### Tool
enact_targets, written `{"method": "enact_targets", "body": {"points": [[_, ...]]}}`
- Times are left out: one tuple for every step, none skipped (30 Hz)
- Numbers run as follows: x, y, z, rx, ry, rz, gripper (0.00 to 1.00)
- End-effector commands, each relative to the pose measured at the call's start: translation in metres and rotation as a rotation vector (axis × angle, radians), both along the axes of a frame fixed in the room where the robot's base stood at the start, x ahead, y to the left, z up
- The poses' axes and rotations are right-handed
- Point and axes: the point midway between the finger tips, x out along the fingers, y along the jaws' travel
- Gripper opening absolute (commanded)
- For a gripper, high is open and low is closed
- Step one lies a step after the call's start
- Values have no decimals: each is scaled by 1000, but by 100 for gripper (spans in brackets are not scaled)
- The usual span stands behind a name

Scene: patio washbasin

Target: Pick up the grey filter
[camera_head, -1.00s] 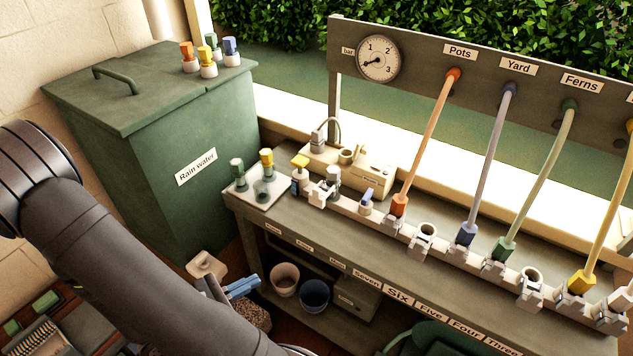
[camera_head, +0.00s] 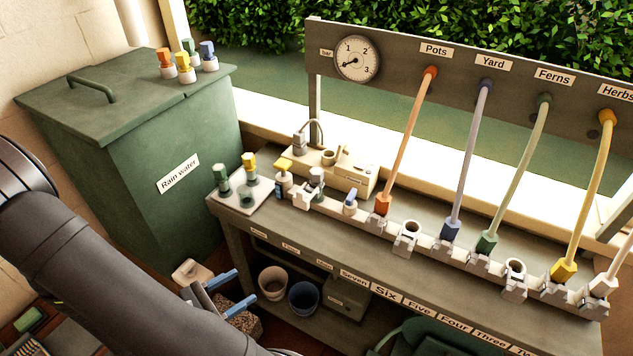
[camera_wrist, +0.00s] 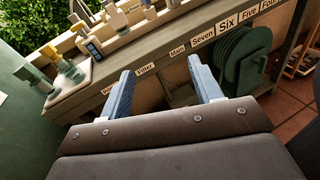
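A small grey-topped fitting (camera_head: 317,179) stands near the left end of the pale rail on the bench. It may be the grey filter, but the picture is too small to be sure. A similar grey top (camera_wrist: 113,16) shows at the upper edge of the wrist view. My gripper (camera_head: 231,293) is in front of the bench's left end, below the bench top and apart from the fittings. In the wrist view my gripper (camera_wrist: 160,70) has its two blue fingers wide apart with nothing between them.
A tray (camera_head: 239,207) with green and yellow-topped pieces sits at the bench's left end. The pale rail (camera_head: 335,208) carries several fittings and hose plugs. A green rain-water tank (camera_head: 130,150) stands left. Two pots (camera_head: 304,298) are under the bench. A hose reel (camera_wrist: 240,60) shows right.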

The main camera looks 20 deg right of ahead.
Motion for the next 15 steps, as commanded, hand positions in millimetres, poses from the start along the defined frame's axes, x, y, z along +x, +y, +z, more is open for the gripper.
{"method": "enact_targets", "body": {"points": [[0,0,0,0,0,0,59],[0,0,0,0,0,0,59],[0,0,0,0,0,0,59],[0,0,0,0,0,0,59],[0,0,0,0,0,0,59],[0,0,0,0,0,0,59],[0,0,0,1,-2,-2,59],[1,0,0,4,-5,-7,59],[2,0,0,14,-14,-20,59],[3,-1,-1,25,-27,-37,59],[5,-1,-1,40,-43,-63,59],[8,-2,-1,68,-75,-104,59],[11,-3,-2,91,-104,-144,59],[15,-4,-2,120,-140,-190,59],[21,-5,-2,160,-193,-261,59]]}}
